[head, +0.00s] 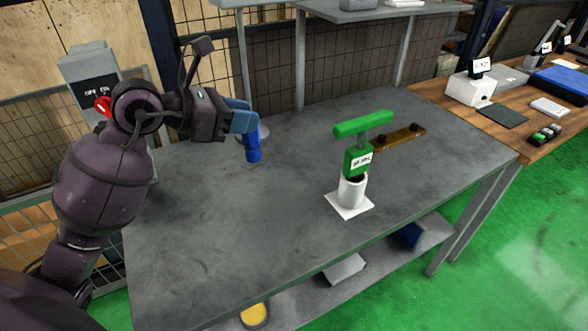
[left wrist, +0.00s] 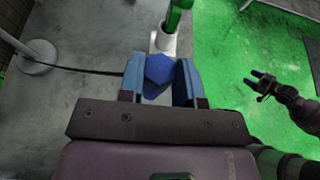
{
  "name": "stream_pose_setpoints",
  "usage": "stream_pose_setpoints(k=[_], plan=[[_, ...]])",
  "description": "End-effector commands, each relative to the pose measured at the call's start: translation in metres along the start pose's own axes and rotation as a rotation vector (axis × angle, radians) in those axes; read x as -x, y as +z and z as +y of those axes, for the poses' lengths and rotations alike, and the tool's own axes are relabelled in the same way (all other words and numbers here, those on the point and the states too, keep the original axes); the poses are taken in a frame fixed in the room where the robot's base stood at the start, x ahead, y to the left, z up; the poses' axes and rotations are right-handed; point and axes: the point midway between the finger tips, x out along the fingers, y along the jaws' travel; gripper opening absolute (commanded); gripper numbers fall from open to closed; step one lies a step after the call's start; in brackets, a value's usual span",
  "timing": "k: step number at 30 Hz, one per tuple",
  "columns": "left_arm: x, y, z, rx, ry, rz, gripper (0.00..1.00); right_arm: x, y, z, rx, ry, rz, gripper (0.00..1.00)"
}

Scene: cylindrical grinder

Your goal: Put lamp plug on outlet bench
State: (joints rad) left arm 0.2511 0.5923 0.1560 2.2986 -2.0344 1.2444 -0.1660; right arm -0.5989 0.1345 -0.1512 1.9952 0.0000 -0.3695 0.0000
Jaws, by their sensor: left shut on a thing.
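My left gripper (head: 240,120) is shut on a blue, faceted piece, which looks like the lamp plug (head: 253,150), and holds it at the left-centre of the grey bench. In the left wrist view the plug (left wrist: 159,68) sits between the two blue fingers (left wrist: 160,80). A dark cable (left wrist: 90,72) runs from a round pale base (left wrist: 38,57) towards this gripper. I cannot tell which surface is the outlet bench.
On the grey bench (head: 225,240), a green T-handled tool (head: 362,128) stands in a white cup (head: 351,190) with a square base. A brass-coloured bar (head: 400,138) lies behind it. A wooden bench (head: 480,120) with devices stands right. The bench's front left is clear.

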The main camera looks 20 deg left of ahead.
Motion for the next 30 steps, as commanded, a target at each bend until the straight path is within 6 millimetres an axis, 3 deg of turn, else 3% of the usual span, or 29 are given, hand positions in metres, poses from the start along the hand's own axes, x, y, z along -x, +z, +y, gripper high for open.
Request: stream_pose_setpoints(k=[5,12,21,30], plan=[[-0.009,-0.022,-0.001,0.006,-0.003,0.001,0.06,0.002,0.010,0.001,0.002,0.002,-0.016,0.61],[-0.029,-0.072,-0.001,0.008,-0.003,0.003,0.06,-0.002,0.021,0.002,0.007,0.001,-0.032,0.61],[-0.053,-0.128,-0.001,0.006,-0.003,0.002,0.06,-0.012,0.012,0.000,0.015,-0.005,-0.009,0.61],[-0.062,-0.150,-0.001,0.003,-0.002,0.000,0.06,-0.012,0.015,0.000,0.014,-0.005,-0.012,0.61]])
